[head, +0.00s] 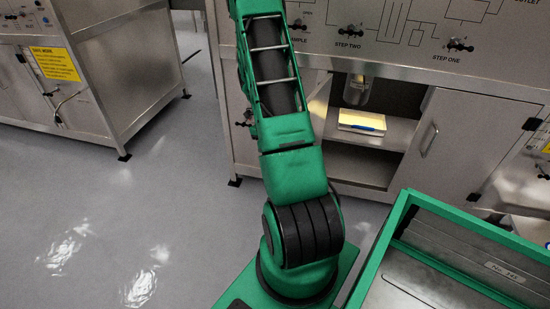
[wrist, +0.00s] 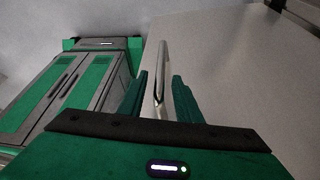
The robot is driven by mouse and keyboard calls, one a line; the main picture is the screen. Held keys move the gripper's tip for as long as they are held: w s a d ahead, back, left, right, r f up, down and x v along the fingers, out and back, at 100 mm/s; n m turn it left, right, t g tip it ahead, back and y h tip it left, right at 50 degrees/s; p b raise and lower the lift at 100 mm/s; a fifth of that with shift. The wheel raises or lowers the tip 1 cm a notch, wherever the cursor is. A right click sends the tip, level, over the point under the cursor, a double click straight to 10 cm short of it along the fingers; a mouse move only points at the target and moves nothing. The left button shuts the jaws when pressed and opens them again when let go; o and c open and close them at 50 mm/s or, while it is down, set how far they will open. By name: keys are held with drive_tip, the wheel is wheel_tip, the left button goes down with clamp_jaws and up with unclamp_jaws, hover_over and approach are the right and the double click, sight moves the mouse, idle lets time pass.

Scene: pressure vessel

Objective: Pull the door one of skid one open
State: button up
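In the wrist view, a thin metal handle (wrist: 161,72) stands out from a flat grey door panel (wrist: 235,75). My gripper (wrist: 160,90) has its two green fingers on either side of this handle. Gaps show between the handle and the fingers, so the gripper looks open around it. In the head view, my arm hides the gripper and the handle it is at. A grey skid door (head: 468,150) with its own handle (head: 429,140) is below the STEP ONE label, right of an open compartment. I cannot tell which door is door one.
The open compartment holds a metal cylinder (head: 357,90) above a shelf with a pale tray (head: 362,121) and a blue item (head: 365,129). Another skid (head: 75,75) stands at the left. The grey floor (head: 120,215) between is clear. My green-rimmed body fills the lower right.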

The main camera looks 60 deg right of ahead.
drive_tip(key=v, duration=0.9)
drive_tip(key=shift+w+r, duration=0.2)
drive_tip(key=shift+r, duration=0.1)
drive_tip(key=s+a+r+n+t+h, duration=0.1)
drive_tip(key=s+a+r+n, duration=0.3)
drive_tip(key=a+r+n, duration=0.35)
drive_tip(key=s+a+r+n+t, duration=0.1)
drive_tip(key=s+a+r+n, duration=0.2)
drive_tip(key=a+r+n, duration=0.4)
drive_tip(key=s+a+r+n+t, duration=0.2)
drive_tip(key=s+a+r+n, duration=0.2)
drive_tip(key=s+a+n, duration=0.6)
drive_tip(key=s+n, duration=0.2)
drive_tip(key=n, duration=0.5)
drive_tip(key=shift+s+a+t, duration=0.25)
drive_tip(key=shift+a+t, duration=0.05)
drive_tip(key=shift+a, duration=0.05)
